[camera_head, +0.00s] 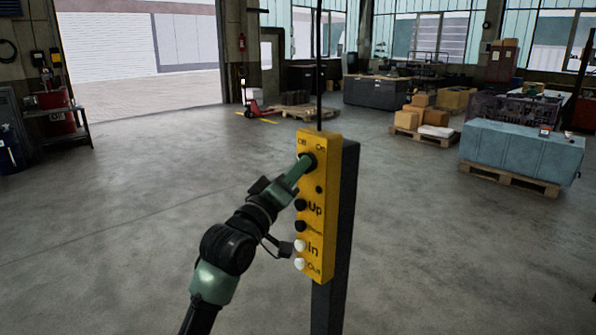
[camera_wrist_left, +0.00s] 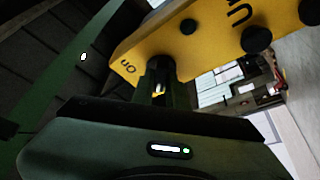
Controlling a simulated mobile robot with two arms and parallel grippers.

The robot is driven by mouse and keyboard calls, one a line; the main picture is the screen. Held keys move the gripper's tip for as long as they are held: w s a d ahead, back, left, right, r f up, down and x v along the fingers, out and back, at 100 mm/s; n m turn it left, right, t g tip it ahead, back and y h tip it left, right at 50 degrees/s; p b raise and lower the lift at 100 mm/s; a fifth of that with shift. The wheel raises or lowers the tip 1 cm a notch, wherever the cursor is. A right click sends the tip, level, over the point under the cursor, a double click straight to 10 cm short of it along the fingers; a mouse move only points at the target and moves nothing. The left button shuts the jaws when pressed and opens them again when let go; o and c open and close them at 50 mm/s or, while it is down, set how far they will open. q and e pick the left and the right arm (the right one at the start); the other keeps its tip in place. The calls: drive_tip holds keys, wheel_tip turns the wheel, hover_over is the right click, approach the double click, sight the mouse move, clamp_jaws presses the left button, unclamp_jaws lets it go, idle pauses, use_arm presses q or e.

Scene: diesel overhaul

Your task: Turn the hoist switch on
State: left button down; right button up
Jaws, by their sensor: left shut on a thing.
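The yellow hoist control box (camera_head: 318,222) is fixed upright on a dark post, with a cable rising from its top. The hoist switch (camera_head: 307,162) is at its top, between the "Off" and "On" labels. My left gripper (camera_head: 303,166) reaches in from the left and is shut on the switch, hiding most of it. In the left wrist view, the gripper (camera_wrist_left: 162,85) meets the switch beside the "On" label on the yellow box (camera_wrist_left: 205,35). I cannot tell which way the switch is turned. My right gripper is not in view.
Black and white push buttons run down the box below the switch, labelled Up, a blurred word, In and Out. The dark post (camera_head: 335,250) stands behind it. The floor around is clear. Pallets with boxes and a covered blue-grey load (camera_head: 520,150) stand farther right.

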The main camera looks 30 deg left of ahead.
use_arm(q)
drive_tip(key=shift+w+a+r+m+g+h+p, duration=0.15)
drive_tip(key=shift+m+g+h+p, duration=0.4)
drive_tip(key=shift+m+h, duration=2.4)
drive_tip(key=shift+s+a+f+m+g+h+p, duration=0.2)
drive_tip(key=shift+m+g+h, duration=0.5)
drive_tip(key=shift+m, duration=4.5)
drive_tip(key=shift+w+a+r+m+g+h+p, duration=0.2)
drive_tip(key=shift+m+g+h+p, duration=0.35)
drive_tip(key=shift+m+h, duration=2.35)
drive_tip(key=m+y, duration=0.2)
drive_tip(key=shift+m, duration=0.35)
drive_tip(key=c, duration=1.4)
unclamp_jaws()
